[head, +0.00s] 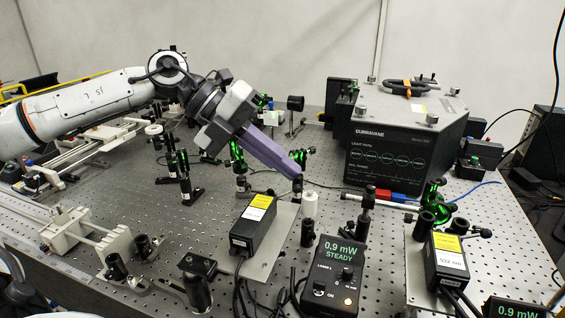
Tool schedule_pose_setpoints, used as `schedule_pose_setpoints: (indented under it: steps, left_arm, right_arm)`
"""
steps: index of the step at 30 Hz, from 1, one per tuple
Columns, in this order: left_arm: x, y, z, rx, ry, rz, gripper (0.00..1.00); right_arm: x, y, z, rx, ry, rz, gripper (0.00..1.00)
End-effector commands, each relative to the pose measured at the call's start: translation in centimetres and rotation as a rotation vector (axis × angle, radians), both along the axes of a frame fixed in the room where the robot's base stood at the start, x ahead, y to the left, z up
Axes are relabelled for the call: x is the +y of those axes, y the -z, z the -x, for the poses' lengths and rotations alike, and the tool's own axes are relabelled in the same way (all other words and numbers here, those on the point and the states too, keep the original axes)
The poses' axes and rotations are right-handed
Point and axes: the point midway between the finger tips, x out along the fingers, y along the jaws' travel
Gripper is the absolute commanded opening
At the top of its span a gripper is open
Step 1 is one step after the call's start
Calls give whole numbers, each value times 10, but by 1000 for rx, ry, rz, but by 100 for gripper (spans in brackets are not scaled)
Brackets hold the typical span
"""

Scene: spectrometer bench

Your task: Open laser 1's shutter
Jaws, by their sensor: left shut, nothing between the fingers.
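My left gripper (298,171) reaches in from the left with its purple fingers closed and nothing between them. Its tips point down and right, over a small dark post-mounted part (297,187) behind the first laser; I cannot tell whether they touch. A black laser box (254,222) with a yellow label sits on a metal plate at centre. To its right stands a control box (334,272) marked "LASER 1", reading "0.9 mW STEADY", with a knob, a switch and a lit orange lamp. No shutter is clearly identifiable. My right gripper is not in view.
A white cylinder (310,204) and dark posts stand near the gripper tips. A large black spectrometer (404,142) stands behind right. A second laser box (447,261) is at right front.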

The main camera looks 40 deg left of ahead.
Motion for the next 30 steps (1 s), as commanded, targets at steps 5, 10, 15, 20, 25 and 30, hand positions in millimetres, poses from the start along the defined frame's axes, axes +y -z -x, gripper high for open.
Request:
schedule_pose_setpoints:
  steps: [5, 10, 15, 20, 25, 30]
  left_arm:
    - [5, -18, 1, -1, 5, -1, 0]
    - [18, -42, 7, -4, 13, -3, 0]
    - [36, -75, 21, -5, 14, -3, 0]
    - [48, -99, 32, -3, 15, -1, 0]
    - [55, -112, 37, -1, 18, 0, 0]
    - [57, -115, 39, 0, 19, 0, 0]
  right_arm:
    - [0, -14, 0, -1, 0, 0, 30]
    - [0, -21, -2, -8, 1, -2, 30]
    - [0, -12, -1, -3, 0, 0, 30]
    - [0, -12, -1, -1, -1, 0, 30]
    - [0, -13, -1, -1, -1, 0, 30]
    - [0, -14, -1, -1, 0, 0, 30]
